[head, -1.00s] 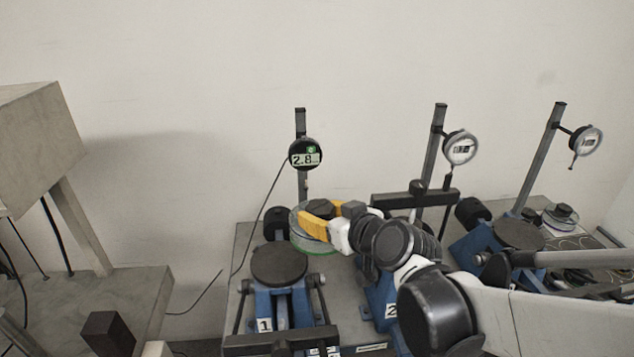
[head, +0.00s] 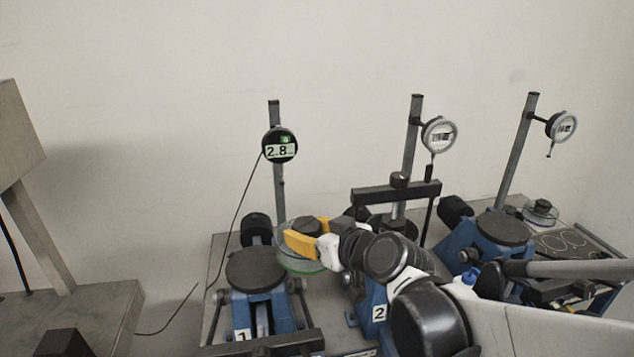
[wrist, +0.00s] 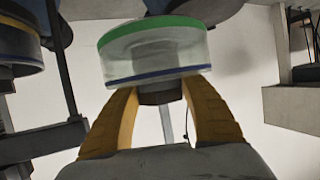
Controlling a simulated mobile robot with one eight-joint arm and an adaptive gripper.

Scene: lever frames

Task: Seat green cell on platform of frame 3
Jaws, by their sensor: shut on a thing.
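The green cell is a clear drum with a green rim, held in my gripper (head: 304,243). In the head view the cell (head: 301,267) hangs between frames 1 and 2, partly behind the yellow fingers. In the wrist view the cell (wrist: 155,55) sits at the fingertips (wrist: 160,95), with a green band on one edge and a dark blue one on the other. The rightmost frame, its number hidden, has a round dark platform (head: 503,228) with nothing on it. My gripper is well left of that platform.
Frame 1's dark platform (head: 256,268) is bare, left of the cell. Frame 2's black crossbar (head: 396,194) rises behind my arm. Upright posts carry gauges (head: 280,146). Another clear disc with a black knob (head: 540,212) stands behind the rightmost platform.

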